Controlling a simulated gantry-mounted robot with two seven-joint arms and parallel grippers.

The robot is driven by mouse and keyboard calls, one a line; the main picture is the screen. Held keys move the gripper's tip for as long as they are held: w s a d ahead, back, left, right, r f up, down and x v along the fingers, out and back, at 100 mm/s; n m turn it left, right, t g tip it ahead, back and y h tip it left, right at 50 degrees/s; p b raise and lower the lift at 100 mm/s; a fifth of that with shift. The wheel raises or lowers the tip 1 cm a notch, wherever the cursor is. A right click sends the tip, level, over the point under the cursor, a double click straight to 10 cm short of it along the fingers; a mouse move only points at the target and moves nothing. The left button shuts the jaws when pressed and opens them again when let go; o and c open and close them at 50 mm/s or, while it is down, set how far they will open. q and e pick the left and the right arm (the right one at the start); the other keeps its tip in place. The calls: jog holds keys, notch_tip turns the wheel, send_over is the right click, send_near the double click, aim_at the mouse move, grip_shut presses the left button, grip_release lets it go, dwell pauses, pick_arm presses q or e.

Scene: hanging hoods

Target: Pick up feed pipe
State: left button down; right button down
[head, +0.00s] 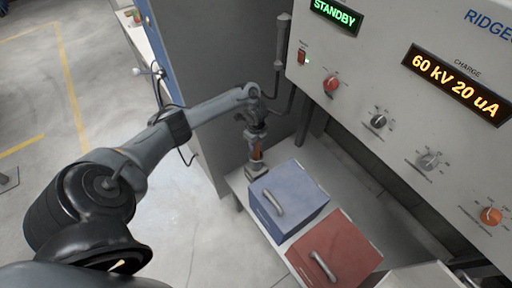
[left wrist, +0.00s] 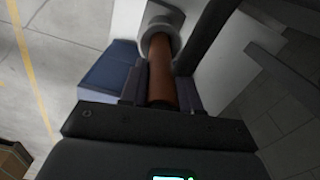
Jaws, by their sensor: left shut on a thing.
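The feed pipe, an orange-brown cylinder (left wrist: 161,72), stands between the fingers of my left gripper (left wrist: 159,92) in the left wrist view. My left gripper is shut on it. Its far end meets a round grey collar (left wrist: 174,20); I cannot tell whether it sits inside or only touches. In the head view my left gripper (head: 257,147) is low beside the blue box, and a bit of the orange pipe (head: 257,154) shows under it. The part inside the jaws is hidden. My right gripper is in neither view.
A blue lidded box (head: 305,187) and a red lidded box (head: 352,242), both with handles, stand on a pale bench right of the gripper. A control panel (head: 400,110) with knobs and lit displays rises behind. Open floor (head: 185,230) lies to the left.

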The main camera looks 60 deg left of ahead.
pick_arm(q)
notch_tip(320, 180, up, 12)
jog(key=p, duration=0.6)
jog(key=shift+r, duration=0.15)
jog(key=shift+r+p, duration=1.15)
jog(key=shift+r, duration=0.05)
